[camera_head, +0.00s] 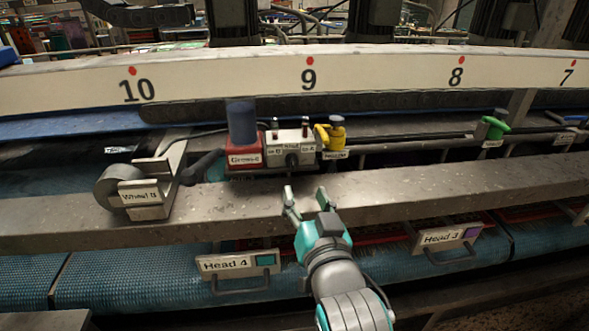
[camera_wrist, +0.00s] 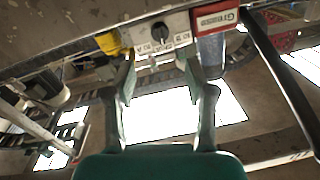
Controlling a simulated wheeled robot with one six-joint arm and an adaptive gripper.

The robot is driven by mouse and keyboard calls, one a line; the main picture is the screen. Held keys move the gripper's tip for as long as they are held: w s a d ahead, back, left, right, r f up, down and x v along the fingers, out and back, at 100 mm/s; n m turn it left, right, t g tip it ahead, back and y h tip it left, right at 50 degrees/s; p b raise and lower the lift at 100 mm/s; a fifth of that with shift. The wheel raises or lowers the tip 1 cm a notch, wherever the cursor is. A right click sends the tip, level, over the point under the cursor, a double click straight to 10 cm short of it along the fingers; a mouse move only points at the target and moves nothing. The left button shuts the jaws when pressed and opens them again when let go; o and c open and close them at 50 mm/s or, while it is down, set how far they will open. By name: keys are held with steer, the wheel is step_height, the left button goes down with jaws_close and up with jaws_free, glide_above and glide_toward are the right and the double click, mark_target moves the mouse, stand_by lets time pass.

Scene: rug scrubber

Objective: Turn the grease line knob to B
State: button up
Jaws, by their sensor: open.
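The grease line knob (camera_head: 292,159) is a small dark knob on the front of a pale box with small labels and two short posts on top. The labels around it are too small to read surely, so I cannot tell its setting. The box joins a red block labelled Grease (camera_head: 245,158) with a blue-grey cylinder on it. My gripper (camera_head: 307,198) is open and empty, in front of and below the knob, apart from it. In the wrist view the knob (camera_wrist: 160,33) shows beyond the gap between the open fingers (camera_wrist: 159,68).
A yellow valve (camera_head: 336,134) stands right of the box, a green one (camera_head: 494,127) further right. A wheel unit (camera_head: 130,188) with a dark handle is at left. A metal beam (camera_head: 420,187) runs below the knob. Plates Head 4 (camera_head: 237,265) and Head 3 (camera_head: 449,237) are lower.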

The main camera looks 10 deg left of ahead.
mark_target(294, 166)
steer(key=x, duration=1)
steer(key=shift+w, duration=0.1)
jaws_close()
